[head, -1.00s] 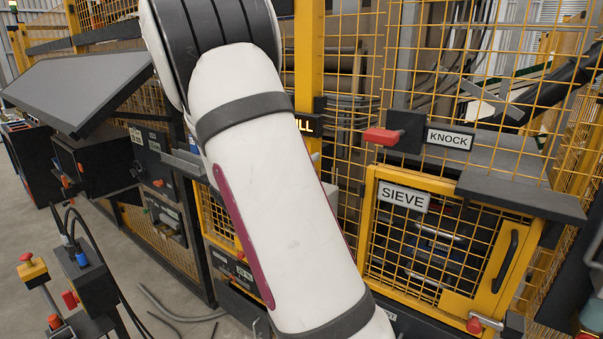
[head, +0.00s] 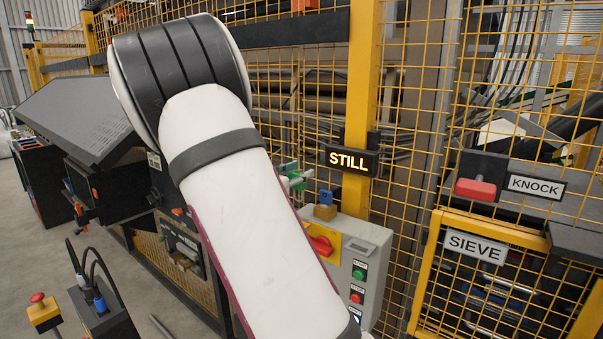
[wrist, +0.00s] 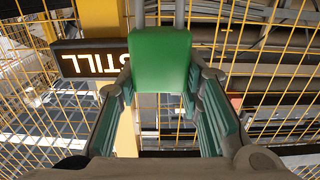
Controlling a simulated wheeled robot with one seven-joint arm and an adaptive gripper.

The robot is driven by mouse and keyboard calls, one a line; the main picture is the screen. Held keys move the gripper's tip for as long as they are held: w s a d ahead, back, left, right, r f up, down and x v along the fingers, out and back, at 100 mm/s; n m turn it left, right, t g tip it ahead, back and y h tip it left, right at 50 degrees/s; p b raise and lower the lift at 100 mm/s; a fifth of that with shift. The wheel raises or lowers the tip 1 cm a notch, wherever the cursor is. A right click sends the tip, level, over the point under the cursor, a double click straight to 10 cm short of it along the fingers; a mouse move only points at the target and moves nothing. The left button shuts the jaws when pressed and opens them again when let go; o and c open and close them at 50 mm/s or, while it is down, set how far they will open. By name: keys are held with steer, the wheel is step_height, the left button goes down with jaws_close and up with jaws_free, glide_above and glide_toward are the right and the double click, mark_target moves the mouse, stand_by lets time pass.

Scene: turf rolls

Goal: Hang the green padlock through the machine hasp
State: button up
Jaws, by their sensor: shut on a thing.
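The green padlock (wrist: 162,60) is in the wrist view, its body near the top middle. My gripper (wrist: 160,78) is shut on it, a finger on each side. Grey shackle legs rise from the padlock out of the top of that view, so the shackle's end is hidden. In the head view, small green and pale parts (head: 291,172) show past my arm's edge, probably my gripper and the padlock. A red rotary switch (head: 322,245) on a yellow plate sits on a grey control box (head: 372,262), partly behind my arm. I cannot make out the hasp.
A lit STILL sign (head: 348,160) hangs by the yellow post. Yellow mesh fencing (head: 420,130) runs behind. A small tan and blue item (head: 325,206) stands above the switch. A red KNOCK handle (head: 476,189) and the SIEVE door (head: 476,247) are at right.

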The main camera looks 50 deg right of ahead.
steer(key=shift+w, duration=0.25)
steer(key=shift+f+b, duration=0.85)
steer(key=shift+f, duration=2.05)
steer(key=shift+f+b, duration=0.95)
steer(key=shift+f, duration=1.55)
steer(key=o, duration=1.3)
steer(key=a, duration=0.8)
steer(key=s+a, duration=0.1)
steer(key=a, duration=0.3)
